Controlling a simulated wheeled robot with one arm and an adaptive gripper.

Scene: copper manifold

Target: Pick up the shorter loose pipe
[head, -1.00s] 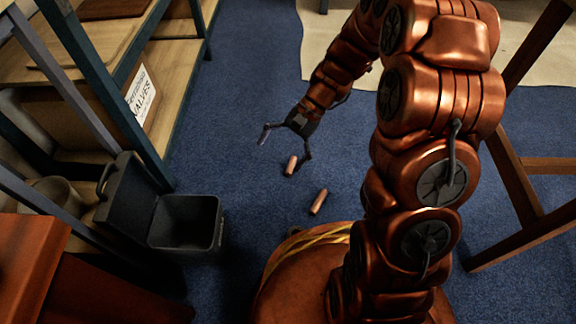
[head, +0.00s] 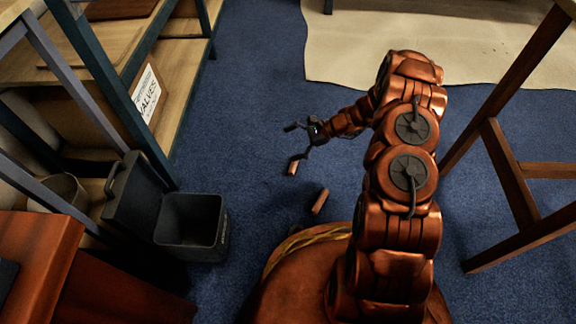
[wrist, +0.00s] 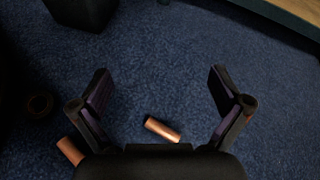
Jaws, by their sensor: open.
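Two loose copper pipes lie on the blue carpet. The nearer-to-gripper pipe (head: 292,168) looks the shorter in the head view, and one finger partly overlaps it there. The other pipe (head: 320,201) lies apart, closer to my base, and looks a little longer. My gripper (head: 291,144) is open and empty, reaching left above the carpet. In the wrist view, my gripper (wrist: 160,73) has its fingers spread wide. A pipe (wrist: 162,129), apparently the shorter one, lies on the carpet between them, close to the palm in the picture. The other pipe (wrist: 70,151) shows partly at lower left.
A dark open bin (head: 190,225) with its lid raised stands left of the pipes. A wooden shelf unit (head: 180,80) with blue posts is at the left. A wooden frame (head: 512,175) stands at the right. A beige mat (head: 440,40) lies behind.

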